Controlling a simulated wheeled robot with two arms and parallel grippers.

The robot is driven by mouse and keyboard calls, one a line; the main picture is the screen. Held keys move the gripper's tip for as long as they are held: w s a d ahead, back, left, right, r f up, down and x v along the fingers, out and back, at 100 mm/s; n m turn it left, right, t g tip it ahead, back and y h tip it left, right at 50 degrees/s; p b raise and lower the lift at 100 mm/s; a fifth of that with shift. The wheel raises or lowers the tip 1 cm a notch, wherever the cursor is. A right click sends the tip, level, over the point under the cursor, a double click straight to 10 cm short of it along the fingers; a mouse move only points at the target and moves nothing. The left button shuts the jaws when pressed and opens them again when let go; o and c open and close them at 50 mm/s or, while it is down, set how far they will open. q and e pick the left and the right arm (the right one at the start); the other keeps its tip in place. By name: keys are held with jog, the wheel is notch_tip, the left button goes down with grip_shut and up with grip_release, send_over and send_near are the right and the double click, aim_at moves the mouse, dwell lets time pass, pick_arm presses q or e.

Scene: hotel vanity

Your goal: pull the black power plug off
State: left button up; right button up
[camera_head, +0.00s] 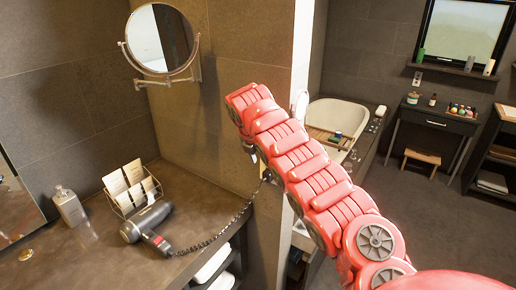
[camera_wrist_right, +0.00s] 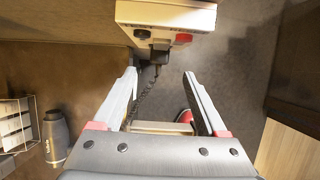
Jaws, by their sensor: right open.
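The black power plug (camera_wrist_right: 158,52) sits on the underside of a white wall unit (camera_wrist_right: 165,14) in the right wrist view. A coiled black cord (camera_wrist_right: 146,92) hangs from it. My right gripper (camera_wrist_right: 159,74) is open, with one finger on each side of the cord and the fingertips a little short of the plug in that view. Nothing is held. In the head view my red right arm reaches to the wall corner and hides most of the gripper and the wall unit. The cord (camera_head: 215,240) runs from there to the hair dryer (camera_head: 147,222). My left gripper is not in view.
A wire rack of cards (camera_head: 132,188) and a bottle (camera_head: 69,206) stand on the dark counter (camera_head: 95,255). A round mirror (camera_head: 160,40) on a wall arm hangs above. A bathtub (camera_head: 338,116) and a side table (camera_head: 436,120) are beyond the wall.

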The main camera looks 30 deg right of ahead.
aim_at(266, 173)
jog(key=p+x, duration=0.1)
jog(key=x, duration=0.5)
jog(key=shift+w+f, duration=0.15)
jog(key=shift+f, duration=0.15)
jog(key=shift+d+f, duration=0.35)
jog(key=shift+f, duration=0.25)
grip_shut()
jog(key=c, duration=0.7)
grip_release()
grip_shut()
jog(key=shift+r+p, duration=0.1)
jog(key=shift+p, duration=0.25)
